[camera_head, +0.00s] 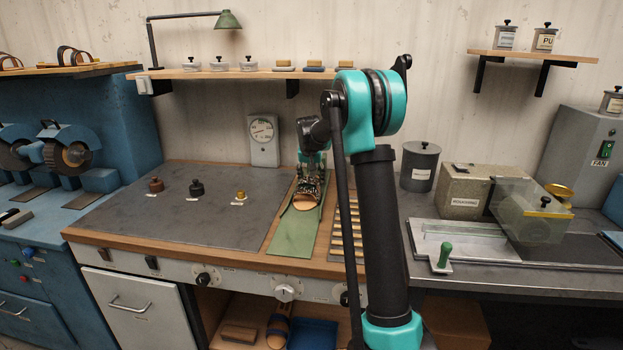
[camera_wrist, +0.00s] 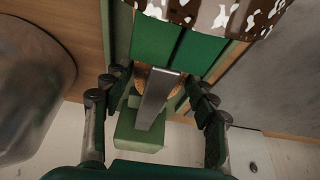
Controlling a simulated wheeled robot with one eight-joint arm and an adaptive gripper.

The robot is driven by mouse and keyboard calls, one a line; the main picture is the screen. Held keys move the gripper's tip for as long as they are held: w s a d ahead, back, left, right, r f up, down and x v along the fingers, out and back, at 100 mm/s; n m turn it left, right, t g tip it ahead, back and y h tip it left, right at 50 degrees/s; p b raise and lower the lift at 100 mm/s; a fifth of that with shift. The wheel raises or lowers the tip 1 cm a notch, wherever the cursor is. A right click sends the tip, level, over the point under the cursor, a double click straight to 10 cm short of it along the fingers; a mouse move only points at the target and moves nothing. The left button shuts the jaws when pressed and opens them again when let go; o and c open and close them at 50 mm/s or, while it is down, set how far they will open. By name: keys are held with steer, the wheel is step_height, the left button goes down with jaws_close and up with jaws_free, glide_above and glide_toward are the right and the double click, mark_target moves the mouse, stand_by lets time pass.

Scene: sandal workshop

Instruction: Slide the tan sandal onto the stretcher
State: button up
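The sandal has a brown-and-white camouflage strap (camera_head: 307,186) and a tan sole (camera_head: 303,203). In the head view it sits at the back of a green plate, below my gripper (camera_head: 312,160). In the wrist view the strap (camera_wrist: 195,12) crosses the top edge. Below it are two green halves (camera_wrist: 155,42), which look like the stretcher, with a grey metal bar (camera_wrist: 158,98) and green block (camera_wrist: 138,132). Part of the tan sole (camera_wrist: 180,100) shows behind the bar. My gripper's fingers (camera_wrist: 160,95) stand apart on either side; whether they touch the sole is unclear.
The green plate (camera_head: 289,232) runs to the bench's front edge. A slatted rack (camera_head: 347,228) lies to its right. A grey canister (camera_head: 419,168) and a roughing machine (camera_head: 466,197) stand further right. Three small knobbed pieces sit on the clear grey bench top (camera_head: 205,225) at left.

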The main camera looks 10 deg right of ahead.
steer(key=o, duration=0.3)
steer(key=shift+r, duration=0.1)
steer(key=v, duration=1.1)
steer(key=shift+s+r, duration=0.3)
steer(key=shift+r, duration=0.05)
